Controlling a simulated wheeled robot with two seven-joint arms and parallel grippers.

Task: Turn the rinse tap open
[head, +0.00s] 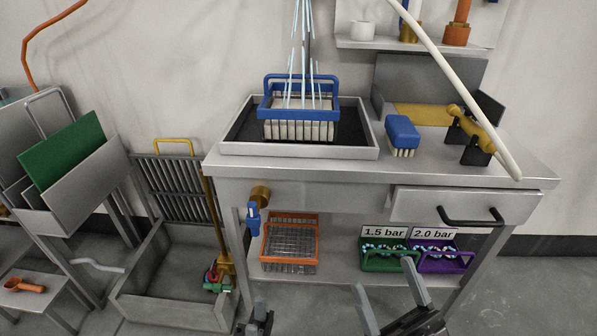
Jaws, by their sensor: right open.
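A tap with a round brass body (260,194) and a blue lever (253,219) sits on the front of the steel bench, left of the drawer. The lever hangs downward. Pale blue streaks like water (304,50) fall onto a blue-handled basket (300,101) in the bench's tray. My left gripper (260,312) is low at the bottom edge, below the tap and apart from it; its jaw gap is unclear. My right gripper (391,294) is open and empty, in front of the lower shelf, right of the tap.
An orange wire basket (290,245) and green (385,263) and purple (445,264) crates stand on the lower shelf. A drawer with a black handle (471,217) is at right. A grey trough (180,283) with brass pipework (224,262) stands left of the bench.

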